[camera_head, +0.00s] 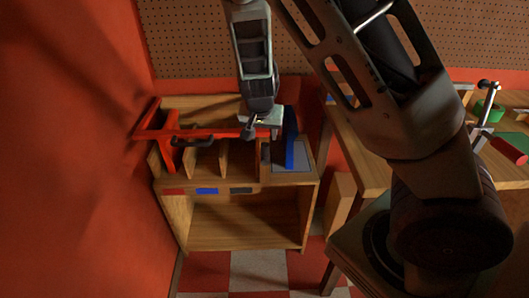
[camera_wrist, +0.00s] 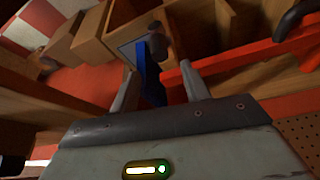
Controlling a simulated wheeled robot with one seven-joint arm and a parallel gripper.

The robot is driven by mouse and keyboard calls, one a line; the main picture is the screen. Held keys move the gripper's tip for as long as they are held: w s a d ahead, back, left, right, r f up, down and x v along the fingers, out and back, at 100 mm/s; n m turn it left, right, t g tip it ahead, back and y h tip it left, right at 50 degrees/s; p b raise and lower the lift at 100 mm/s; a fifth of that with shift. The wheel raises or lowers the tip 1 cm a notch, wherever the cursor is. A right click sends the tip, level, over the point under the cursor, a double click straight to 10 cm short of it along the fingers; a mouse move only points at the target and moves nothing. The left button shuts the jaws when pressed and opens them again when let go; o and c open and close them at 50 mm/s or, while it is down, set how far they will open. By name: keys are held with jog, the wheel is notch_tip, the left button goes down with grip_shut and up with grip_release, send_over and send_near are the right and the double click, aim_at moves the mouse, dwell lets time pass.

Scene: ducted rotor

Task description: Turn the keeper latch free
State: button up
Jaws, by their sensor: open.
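My gripper (camera_head: 262,131) is open, low over the right end of a red bar (camera_head: 215,133) that lies across the top of a slotted wooden cabinet. In the wrist view its two fingers (camera_wrist: 159,72) are apart, with a blue upright piece (camera_wrist: 148,72) and a dark round-ended piece (camera_wrist: 156,40) showing between and beyond them. The red bar (camera_wrist: 235,66) runs off to the right from near the right finger. I cannot tell for sure which part is the keeper latch; the dark piece may be it. The blue piece (camera_head: 290,150) stands right of my gripper in the head view.
A black handle (camera_head: 192,141) sits on the bar's left part. The wooden cabinet (camera_head: 245,243) has an open lower shelf. A red wall (camera_head: 70,150) is close on the left and pegboard (camera_head: 190,40) behind. A workbench (camera_head: 355,150) with a red-handled clamp (camera_head: 508,150) stands right.

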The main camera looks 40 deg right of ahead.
aim_at(265, 148)
jog(key=b+x, duration=0.1)
jog(key=x, duration=0.9)
jog(key=shift+b, duration=0.3)
grip_shut()
